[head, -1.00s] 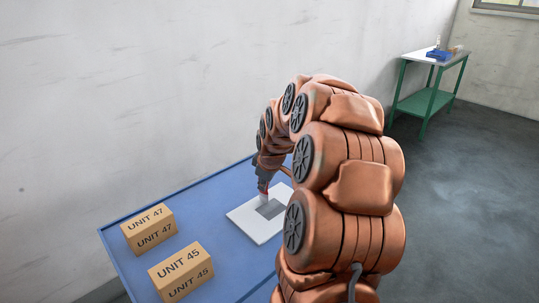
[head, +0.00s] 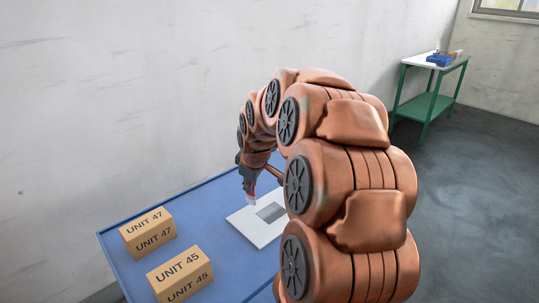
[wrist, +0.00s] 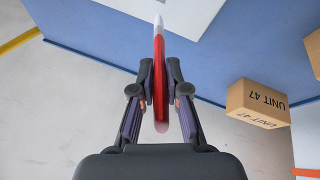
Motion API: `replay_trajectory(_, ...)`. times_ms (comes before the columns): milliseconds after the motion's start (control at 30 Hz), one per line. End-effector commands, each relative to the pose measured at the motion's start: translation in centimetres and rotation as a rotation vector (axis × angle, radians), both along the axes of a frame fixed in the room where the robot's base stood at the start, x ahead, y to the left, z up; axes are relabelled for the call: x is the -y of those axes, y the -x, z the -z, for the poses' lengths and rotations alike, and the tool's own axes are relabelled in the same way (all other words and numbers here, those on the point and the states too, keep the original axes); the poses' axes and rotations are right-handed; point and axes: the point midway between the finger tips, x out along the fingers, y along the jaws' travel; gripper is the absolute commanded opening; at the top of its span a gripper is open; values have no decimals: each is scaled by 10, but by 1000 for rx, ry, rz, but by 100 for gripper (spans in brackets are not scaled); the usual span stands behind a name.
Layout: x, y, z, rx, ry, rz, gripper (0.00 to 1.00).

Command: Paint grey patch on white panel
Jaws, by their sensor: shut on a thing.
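The white panel (head: 242,226) lies flat on the blue table, with a grey patch (head: 270,213) on its face. My arm hides the panel's right side. My gripper (head: 249,186) points down at the panel's far left edge. In the wrist view my gripper (wrist: 160,90) is shut on a slim red tool (wrist: 160,75) with a pale tip. The tip points toward the panel, whose near part shows at the top of the wrist view (wrist: 186,28). I cannot tell whether the tip touches the panel.
Two boxes, UNIT 47 (head: 148,234) and UNIT 45 (head: 180,274), stand at the left of the blue table (head: 198,208). A wall (head: 110,110) runs behind it. A green-framed table (head: 428,104) with a blue tray (head: 439,59) stands far right.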

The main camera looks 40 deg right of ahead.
Motion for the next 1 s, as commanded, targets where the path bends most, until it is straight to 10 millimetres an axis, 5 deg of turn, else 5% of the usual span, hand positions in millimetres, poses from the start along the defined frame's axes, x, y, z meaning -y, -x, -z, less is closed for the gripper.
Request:
replay_trajectory(400, -1, -2, -37, 4, 1, -4, 0)
replay_trajectory(1000, -2, -2, -41, 1, 1, -4, 0)
